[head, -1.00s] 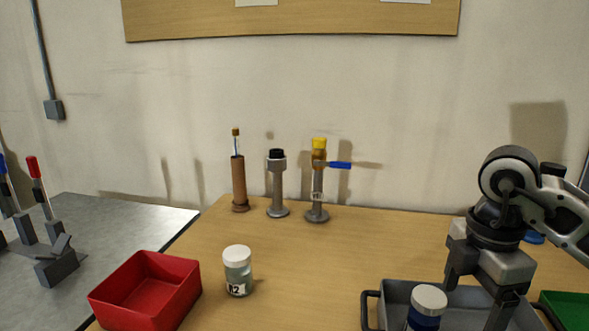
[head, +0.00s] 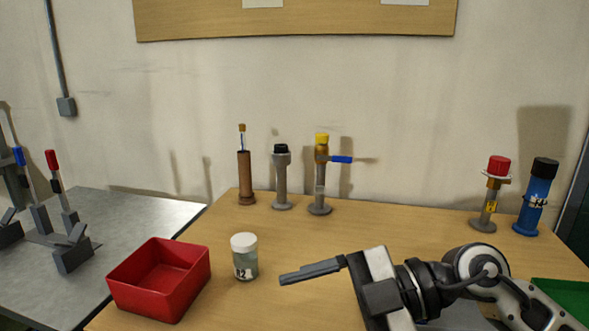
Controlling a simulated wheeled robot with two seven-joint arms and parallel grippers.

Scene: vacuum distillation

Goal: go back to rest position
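My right gripper (head: 312,271) comes in from the right in the head view. It is turned sideways over the front of the table, and a grey finger points left toward the white-capped jar. The finger's tip is apart from the jar in the picture. I see nothing held at the visible finger. The lower side of the gripper runs toward the bottom edge, so I cannot tell how far it is open. My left gripper is not in view.
A red bin (head: 158,278) and a white-capped jar (head: 244,257) stand front left. Three stands, including a yellow-topped one (head: 320,178), line the back. A red-capped stand (head: 490,195) and blue bottle (head: 536,196) stand back right. A green bin (head: 562,296) is front right.

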